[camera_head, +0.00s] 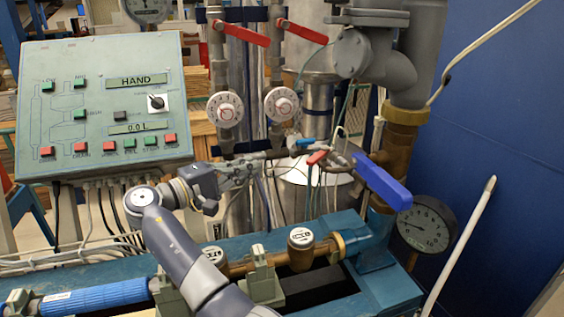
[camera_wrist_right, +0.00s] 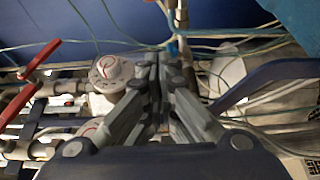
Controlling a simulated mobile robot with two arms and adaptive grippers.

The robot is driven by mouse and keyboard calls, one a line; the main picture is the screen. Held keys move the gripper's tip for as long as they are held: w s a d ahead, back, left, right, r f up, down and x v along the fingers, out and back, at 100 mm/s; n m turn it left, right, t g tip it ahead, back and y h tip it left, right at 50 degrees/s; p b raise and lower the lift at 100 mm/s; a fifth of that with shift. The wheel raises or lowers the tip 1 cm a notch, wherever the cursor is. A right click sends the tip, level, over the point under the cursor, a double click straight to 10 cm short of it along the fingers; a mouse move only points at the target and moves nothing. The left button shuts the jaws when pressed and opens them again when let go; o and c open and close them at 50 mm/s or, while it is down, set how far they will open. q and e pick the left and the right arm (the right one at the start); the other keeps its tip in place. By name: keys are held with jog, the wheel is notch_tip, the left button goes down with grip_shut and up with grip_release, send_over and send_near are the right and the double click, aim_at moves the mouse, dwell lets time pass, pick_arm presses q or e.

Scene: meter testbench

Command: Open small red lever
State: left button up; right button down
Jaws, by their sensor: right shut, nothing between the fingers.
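The small red lever (camera_head: 317,157) sits among thin hoses and fittings in the middle of the head view, just left of the big blue lever. My right gripper (camera_head: 258,161) points right toward it from the left, with a gap between fingertips and lever. In the right wrist view its fingers (camera_wrist_right: 153,62) are closed together and hold nothing. I cannot pick out the small red lever with certainty in the wrist view. My left gripper is not in view.
The blue lever (camera_head: 382,185) slants right of the small lever and shows in the wrist view (camera_wrist_right: 270,80). Two larger red levers (camera_head: 240,32) (camera_head: 302,31) and two white dials (camera_head: 225,109) (camera_head: 281,104) are above. A control panel (camera_head: 60,62) stands left; a gauge (camera_head: 425,224) is lower right.

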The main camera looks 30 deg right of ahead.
aim_at(319, 156)
pick_arm(q)
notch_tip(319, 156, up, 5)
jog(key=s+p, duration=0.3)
jog(key=p, duration=0.3)
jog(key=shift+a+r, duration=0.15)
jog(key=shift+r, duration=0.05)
pick_arm(e)
jog(key=s+d+r, duration=0.1)
jog(key=s+d, duration=0.2)
jog(key=d, duration=0.7)
jog(key=shift+s+d+m+g, duration=0.15)
jog(key=shift+d+m+g, duration=0.15)
jog(key=shift+d, duration=0.1)
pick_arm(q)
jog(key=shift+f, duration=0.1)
pick_arm(e)
jog(key=shift+f, duration=0.2)
